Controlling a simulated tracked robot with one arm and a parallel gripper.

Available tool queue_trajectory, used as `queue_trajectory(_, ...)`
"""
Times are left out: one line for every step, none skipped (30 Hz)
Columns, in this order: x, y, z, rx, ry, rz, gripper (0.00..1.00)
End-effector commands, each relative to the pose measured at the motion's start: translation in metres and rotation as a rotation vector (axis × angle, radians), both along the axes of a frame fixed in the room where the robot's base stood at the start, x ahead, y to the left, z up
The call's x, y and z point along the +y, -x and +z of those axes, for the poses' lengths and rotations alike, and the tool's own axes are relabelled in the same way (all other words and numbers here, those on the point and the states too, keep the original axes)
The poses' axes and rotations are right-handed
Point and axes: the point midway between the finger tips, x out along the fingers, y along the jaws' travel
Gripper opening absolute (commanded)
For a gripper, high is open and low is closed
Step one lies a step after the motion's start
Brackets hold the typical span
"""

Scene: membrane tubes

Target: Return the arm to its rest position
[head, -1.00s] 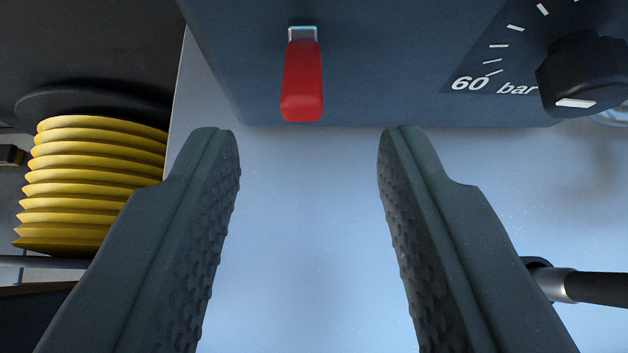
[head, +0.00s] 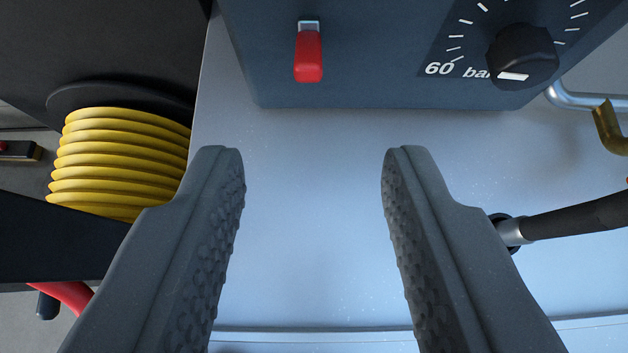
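My gripper (head: 313,165) is open and empty. Its two dark, ridged fingers reach up from the bottom of the head view with a wide gap between them. Beyond the fingertips is a dark blue-grey panel (head: 350,70). A red lever (head: 308,57) hangs downward on it, above the gap and apart from the fingers. A black knob (head: 523,55) with a white mark sits to its right, on a scale labelled 60 bar. Most of my arm is out of view.
A pale blue-grey surface (head: 310,240) lies behind the gap. A yellow coiled hose (head: 120,165) is at left, partly behind the left finger. A black-handled rod (head: 570,217) is at right, with a brass-coloured fitting (head: 610,127) above it. A red hose (head: 65,293) shows at lower left.

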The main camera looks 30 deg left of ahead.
Motion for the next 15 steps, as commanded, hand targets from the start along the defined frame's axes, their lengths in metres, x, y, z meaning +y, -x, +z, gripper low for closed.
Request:
queue_trajectory(0.0,0.0,0.0,0.0,0.0,0.0,0.36)
queue_trajectory(0.0,0.0,0.0,0.0,0.0,0.0,0.36)
queue_trajectory(-0.001,0.0,0.001,-0.001,-0.001,-0.001,0.36)
queue_trajectory(-0.003,-0.001,0.003,-0.003,-0.001,-0.004,0.36)
queue_trajectory(-0.006,-0.001,0.006,-0.006,-0.002,-0.008,0.36)
queue_trajectory(-0.012,-0.002,0.013,-0.011,-0.005,-0.015,0.36)
queue_trajectory(-0.019,-0.003,0.02,-0.018,-0.008,-0.024,0.36)
queue_trajectory(-0.027,-0.004,0.028,-0.025,-0.011,-0.033,0.36)
queue_trajectory(-0.039,-0.005,0.041,-0.036,-0.016,-0.049,0.36)
queue_trajectory(-0.051,-0.006,0.051,-0.044,-0.021,-0.063,0.36)
queue_trajectory(-0.063,-0.006,0.062,-0.053,-0.025,-0.077,0.36)
queue_trajectory(-0.08,-0.006,0.079,-0.068,-0.031,-0.099,0.36)
queue_trajectory(-0.094,-0.005,0.092,-0.08,-0.036,-0.115,0.36)
queue_trajectory(-0.107,-0.004,0.104,-0.09,-0.04,-0.132,0.36)
queue_trajectory(-0.124,-0.002,0.119,-0.105,-0.047,-0.153,0.36)
